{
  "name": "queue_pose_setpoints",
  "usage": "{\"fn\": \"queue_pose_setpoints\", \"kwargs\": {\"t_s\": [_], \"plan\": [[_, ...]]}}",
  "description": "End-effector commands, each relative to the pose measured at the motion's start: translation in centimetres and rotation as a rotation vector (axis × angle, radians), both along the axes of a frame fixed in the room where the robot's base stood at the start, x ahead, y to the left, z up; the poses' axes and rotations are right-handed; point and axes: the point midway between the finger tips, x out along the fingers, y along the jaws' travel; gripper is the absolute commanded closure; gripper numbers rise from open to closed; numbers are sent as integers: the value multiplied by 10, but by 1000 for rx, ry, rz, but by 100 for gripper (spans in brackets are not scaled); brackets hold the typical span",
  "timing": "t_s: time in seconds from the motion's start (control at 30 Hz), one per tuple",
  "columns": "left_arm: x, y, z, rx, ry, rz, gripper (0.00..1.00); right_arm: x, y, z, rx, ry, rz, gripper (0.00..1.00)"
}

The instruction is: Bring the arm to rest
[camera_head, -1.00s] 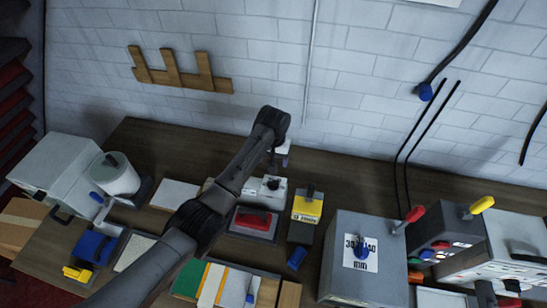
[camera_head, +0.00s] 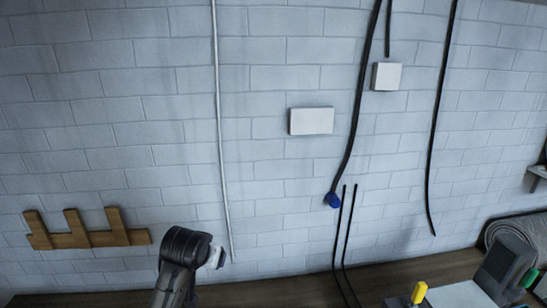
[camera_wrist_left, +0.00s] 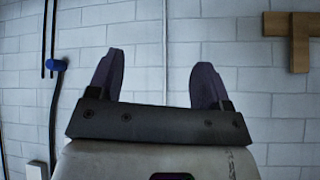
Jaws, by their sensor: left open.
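My left gripper (camera_wrist_left: 160,62) is open and empty in the left wrist view. Its two dark purple fingers stand wide apart, with only the brick wall (camera_wrist_left: 150,30) behind them. In the head view my left arm (camera_head: 180,255) rises at the bottom, left of the middle, in front of the wall; a small pale part shows at its end, and the fingers cannot be made out there. My right gripper is not in view.
The bench top (camera_head: 280,291) shows only along the bottom edge. A wooden rack (camera_head: 88,238) is on the wall at left. Black cables, one with a blue end (camera_head: 333,200), hang right of centre.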

Motion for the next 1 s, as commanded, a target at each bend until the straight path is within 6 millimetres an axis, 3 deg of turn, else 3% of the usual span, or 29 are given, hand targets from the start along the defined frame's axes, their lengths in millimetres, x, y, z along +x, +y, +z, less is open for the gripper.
{"fn": "queue_pose_setpoints", "kwargs": {"t_s": [0.03,0.1,0.2,0.27,0.57,1.0], "plan": [[-10,-1,23,3,-89,-18,28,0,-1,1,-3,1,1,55],[-28,0,40,7,-185,-34,28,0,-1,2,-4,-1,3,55],[-62,4,46,7,-287,-45,28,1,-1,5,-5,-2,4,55],[-88,8,40,3,-327,-45,28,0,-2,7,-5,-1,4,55],[-221,30,-31,-20,-309,-12,28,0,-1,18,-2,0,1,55],[-396,45,-177,-13,141,13,28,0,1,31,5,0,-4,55]]}}
